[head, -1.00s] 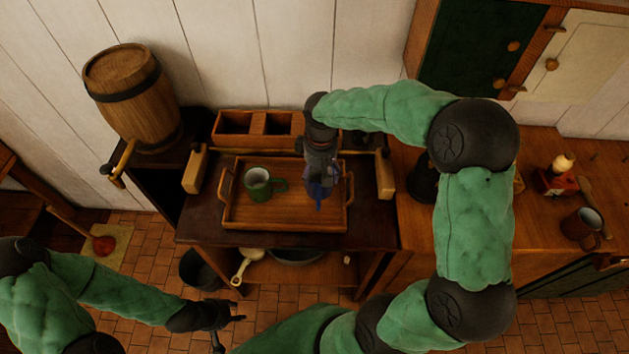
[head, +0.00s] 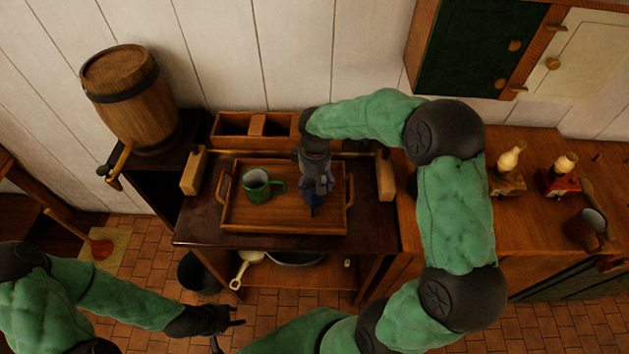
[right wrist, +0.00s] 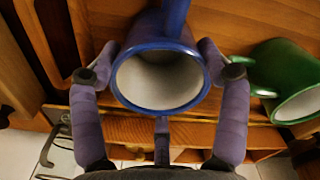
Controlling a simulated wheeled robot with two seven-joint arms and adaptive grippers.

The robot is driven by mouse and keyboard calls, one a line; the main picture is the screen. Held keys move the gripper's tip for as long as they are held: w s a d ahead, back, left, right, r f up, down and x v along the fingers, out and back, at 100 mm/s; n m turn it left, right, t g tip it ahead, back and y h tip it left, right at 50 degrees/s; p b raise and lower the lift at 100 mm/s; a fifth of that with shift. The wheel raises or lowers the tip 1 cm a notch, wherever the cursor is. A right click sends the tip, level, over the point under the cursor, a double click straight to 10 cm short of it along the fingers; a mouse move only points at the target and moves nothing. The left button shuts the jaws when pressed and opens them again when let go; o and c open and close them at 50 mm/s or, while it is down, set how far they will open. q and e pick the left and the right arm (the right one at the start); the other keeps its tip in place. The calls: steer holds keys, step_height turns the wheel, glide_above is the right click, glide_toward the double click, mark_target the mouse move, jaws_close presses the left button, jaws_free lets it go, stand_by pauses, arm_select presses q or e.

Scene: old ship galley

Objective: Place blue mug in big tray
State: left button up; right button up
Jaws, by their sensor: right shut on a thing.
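The blue mug (right wrist: 160,45) is between the fingers of my right gripper (right wrist: 160,85), which is shut on it; its pale inside faces the wrist camera. I cannot tell whether the mug touches the tray floor. A green mug (head: 256,187) stands in the tray, left of the blue one. My left gripper (head: 232,330) is open and empty, low in front of the table.
A divided wooden box (head: 235,128) stands behind the tray, with a rail between wooden blocks (head: 193,172) in front of it. A barrel (head: 130,98) is at the left.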

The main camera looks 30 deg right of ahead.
steer(key=o, duration=1.3)
step_height(320, 180, up, 12)
steer(key=p, duration=0.2)
steer(key=shift+r+p, duration=0.15)
steer(key=shift+p, duration=0.2)
steer(key=shift+d, duration=0.1)
